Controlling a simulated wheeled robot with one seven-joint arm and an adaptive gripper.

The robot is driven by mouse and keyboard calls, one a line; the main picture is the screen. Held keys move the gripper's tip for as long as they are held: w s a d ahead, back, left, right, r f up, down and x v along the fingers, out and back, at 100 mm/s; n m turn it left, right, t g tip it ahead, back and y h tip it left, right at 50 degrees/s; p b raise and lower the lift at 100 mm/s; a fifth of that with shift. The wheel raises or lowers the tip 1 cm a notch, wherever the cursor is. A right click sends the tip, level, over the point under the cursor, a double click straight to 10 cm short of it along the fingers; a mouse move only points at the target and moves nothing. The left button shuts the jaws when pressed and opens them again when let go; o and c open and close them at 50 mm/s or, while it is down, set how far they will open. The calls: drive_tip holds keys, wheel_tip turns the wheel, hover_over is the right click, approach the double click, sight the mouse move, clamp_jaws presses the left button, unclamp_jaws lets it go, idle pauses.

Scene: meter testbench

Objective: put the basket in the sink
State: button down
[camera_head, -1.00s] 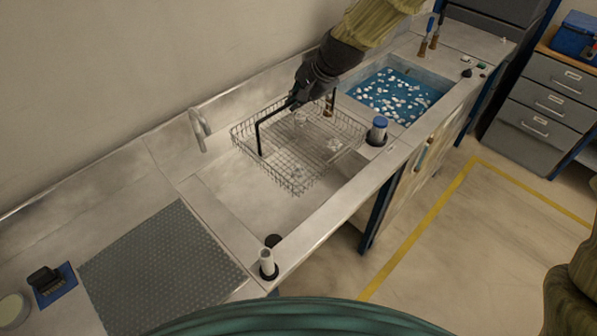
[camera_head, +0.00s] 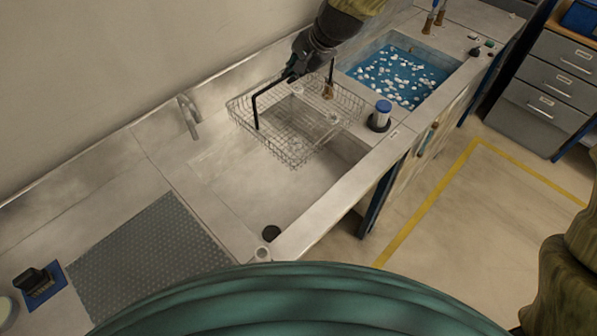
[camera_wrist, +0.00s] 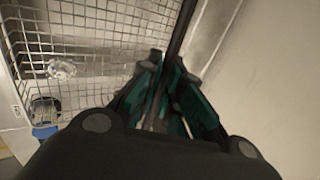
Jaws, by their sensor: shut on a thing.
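The wire basket (camera_head: 290,150) hangs from its black handle over the right end of the empty metal sink (camera_head: 225,170). My gripper (camera_head: 291,74) is shut on the top bar of the black handle (camera_head: 258,108). In the wrist view the fingers (camera_wrist: 165,110) close around the dark bar, and the basket mesh (camera_wrist: 100,35) lies to the left. A few small clear glass items sit in the basket. The basket looks roughly level. I cannot tell exactly how high its bottom is above the sink floor.
A faucet (camera_head: 189,115) stands at the sink's back left. A blue-capped jar (camera_head: 381,112) stands on the rim right of the basket. A blue-liquid basin (camera_head: 400,72) with white pieces lies farther right. The sink's left half is clear.

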sight(313, 129)
wheel_tip(313, 129, down, 9)
drive_tip(key=b, duration=0.8)
drive_tip(key=shift+w, duration=0.15)
wheel_tip(313, 129, down, 18)
drive_tip(key=p, duration=0.5)
drive_tip(key=shift+r, duration=0.15)
drive_tip(key=c, duration=1.6)
unclamp_jaws()
drive_tip(key=shift+d+r, duration=0.1)
drive_tip(key=shift+d, duration=0.05)
drive_tip(key=shift+b+v, duration=1.6)
drive_tip(key=shift+v, duration=4.25)
